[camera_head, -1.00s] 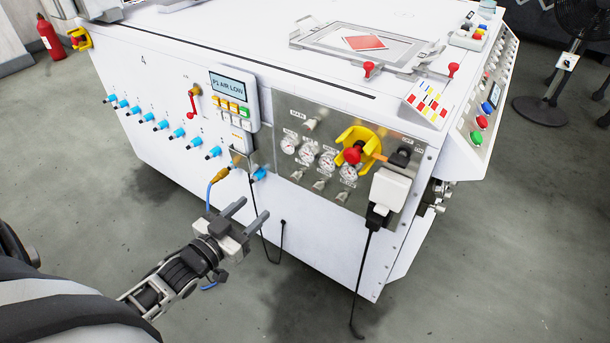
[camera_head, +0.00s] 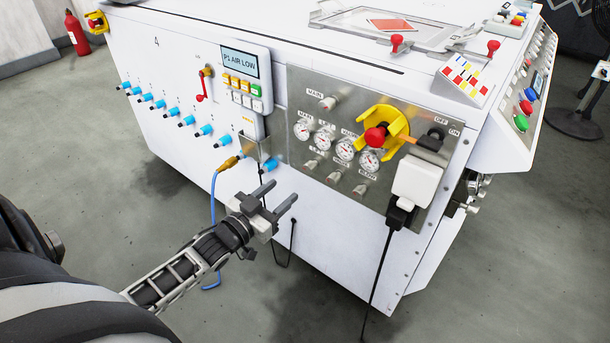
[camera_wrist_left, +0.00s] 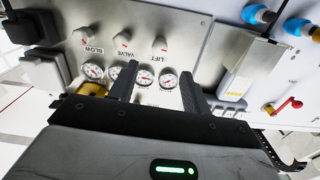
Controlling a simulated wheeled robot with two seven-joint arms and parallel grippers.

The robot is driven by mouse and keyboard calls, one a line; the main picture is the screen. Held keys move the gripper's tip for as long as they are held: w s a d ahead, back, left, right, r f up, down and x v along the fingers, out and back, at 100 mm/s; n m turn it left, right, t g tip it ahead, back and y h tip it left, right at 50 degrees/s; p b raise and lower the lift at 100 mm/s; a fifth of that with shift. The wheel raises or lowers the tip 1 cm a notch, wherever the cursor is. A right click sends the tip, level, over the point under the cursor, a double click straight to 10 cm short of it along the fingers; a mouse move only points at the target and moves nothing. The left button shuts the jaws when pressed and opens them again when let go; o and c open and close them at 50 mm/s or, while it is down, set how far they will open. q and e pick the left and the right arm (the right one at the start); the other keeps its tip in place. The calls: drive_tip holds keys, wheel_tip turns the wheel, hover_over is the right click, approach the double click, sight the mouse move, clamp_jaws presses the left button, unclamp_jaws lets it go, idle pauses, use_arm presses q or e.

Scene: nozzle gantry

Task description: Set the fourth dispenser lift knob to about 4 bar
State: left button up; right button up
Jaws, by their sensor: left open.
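The lift knob (camera_head: 311,163) is a small silver knob, leftmost in the lower row on the steel panel. In the left wrist view the lift knob (camera_wrist_left: 160,45) stands beyond my fingers, by its LIFT label, with a red mark on it. A row of round gauges (camera_head: 324,138) sits above the lower knobs; the gauges (camera_wrist_left: 144,72) show in the wrist view too, their needles too small to read. My left gripper (camera_head: 282,192) is open and empty, below and left of the lift knob, apart from it. My right gripper is out of view.
The valve (camera_head: 335,178) and blow (camera_head: 360,190) knobs stand close beside the lift knob. A yellow guard with a red knob (camera_head: 376,137) and a white plug box (camera_head: 417,180) stick out to the right. A metal holder (camera_head: 252,152) and blue-tipped fittings (camera_head: 205,129) lie left.

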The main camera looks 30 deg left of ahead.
sight(307, 171)
use_arm(q)
drive_tip(key=w, duration=0.3)
drive_tip(key=w+b, duration=0.1)
drive_tip(key=w, duration=0.2)
drive_tip(key=w+b, duration=0.1)
drive_tip(key=w, duration=0.2)
drive_tip(key=shift+w+d+f, duration=0.1)
drive_tip(key=shift+w+d, duration=0.05)
drive_tip(key=shift+d, duration=0.25)
drive_tip(key=shift+w, duration=0.35)
drive_tip(key=c, duration=1)
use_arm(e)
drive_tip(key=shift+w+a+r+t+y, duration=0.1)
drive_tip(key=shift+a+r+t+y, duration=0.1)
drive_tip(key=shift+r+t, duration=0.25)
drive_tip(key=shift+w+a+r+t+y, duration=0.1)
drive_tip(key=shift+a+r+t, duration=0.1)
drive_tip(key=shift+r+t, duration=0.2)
